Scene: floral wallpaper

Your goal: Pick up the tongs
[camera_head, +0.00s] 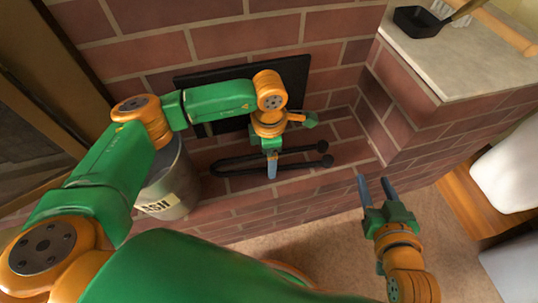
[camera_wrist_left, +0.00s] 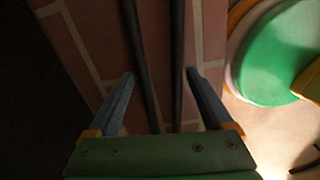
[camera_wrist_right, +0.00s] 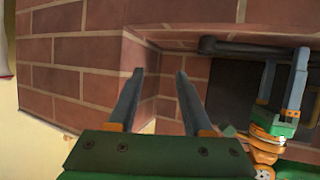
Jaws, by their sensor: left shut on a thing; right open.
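The tongs (camera_head: 304,164) are black, with two long arms joined at a curved end at the left. They lie over the brick ledge (camera_head: 355,155) in front of the dark fireplace opening. My left gripper (camera_head: 271,168) points down at the middle of the tongs. My right gripper (camera_head: 375,183) is open and empty, right of the tongs in front of the brickwork. Its fingers (camera_wrist_right: 153,75) stand apart in the right wrist view.
A grey metal ash bucket (camera_head: 170,185) stands left of the ledge, beside my left arm. A raised brick block with a pale top (camera_head: 455,58) is at the right, with a black pan (camera_head: 418,21) on it. White furniture (camera_head: 510,165) stands at the far right.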

